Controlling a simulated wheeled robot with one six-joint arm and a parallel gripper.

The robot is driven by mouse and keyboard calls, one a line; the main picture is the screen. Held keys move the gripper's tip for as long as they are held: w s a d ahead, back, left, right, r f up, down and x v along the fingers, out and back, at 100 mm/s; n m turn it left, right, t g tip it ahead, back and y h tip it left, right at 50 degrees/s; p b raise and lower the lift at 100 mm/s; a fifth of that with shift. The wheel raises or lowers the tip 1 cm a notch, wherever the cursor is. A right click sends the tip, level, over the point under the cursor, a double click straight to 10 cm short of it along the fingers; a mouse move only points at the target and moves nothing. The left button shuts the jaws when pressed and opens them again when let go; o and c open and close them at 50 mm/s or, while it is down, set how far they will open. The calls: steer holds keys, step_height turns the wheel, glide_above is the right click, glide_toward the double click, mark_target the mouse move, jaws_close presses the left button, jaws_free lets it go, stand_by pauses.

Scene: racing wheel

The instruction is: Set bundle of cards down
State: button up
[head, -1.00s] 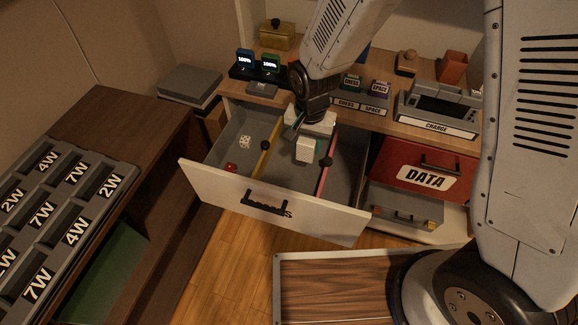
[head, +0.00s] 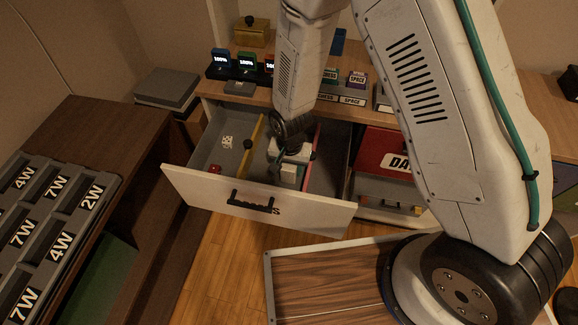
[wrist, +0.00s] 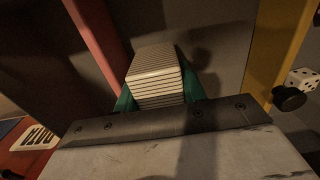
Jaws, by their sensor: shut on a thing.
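The bundle of cards (wrist: 155,76) is a pale, striped stack between the green fingers of my gripper (wrist: 158,95) in the wrist view. My gripper is shut on it. In the head view my gripper (head: 290,160) is down inside the open drawer (head: 258,200), in the middle compartment between the yellow divider (head: 252,146) and the red divider (head: 311,158). The bundle shows there as a pale block (head: 289,174) below the gripper. I cannot tell whether the bundle touches the drawer floor.
The left compartment holds a white die (head: 227,142) and a red piece (head: 214,169). The right compartment looks empty. A red DATA drawer (head: 385,154) is right of the open drawer. Small labelled boxes (head: 247,66) stand on the shelf behind.

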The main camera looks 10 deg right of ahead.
steer(key=shift+f, duration=0.25)
steer(key=shift+f, duration=0.35)
steer(key=o, duration=1.1)
steer(key=shift+r, duration=0.1)
step_height(320, 180, up, 13)
steer(key=shift+r, duration=0.1)
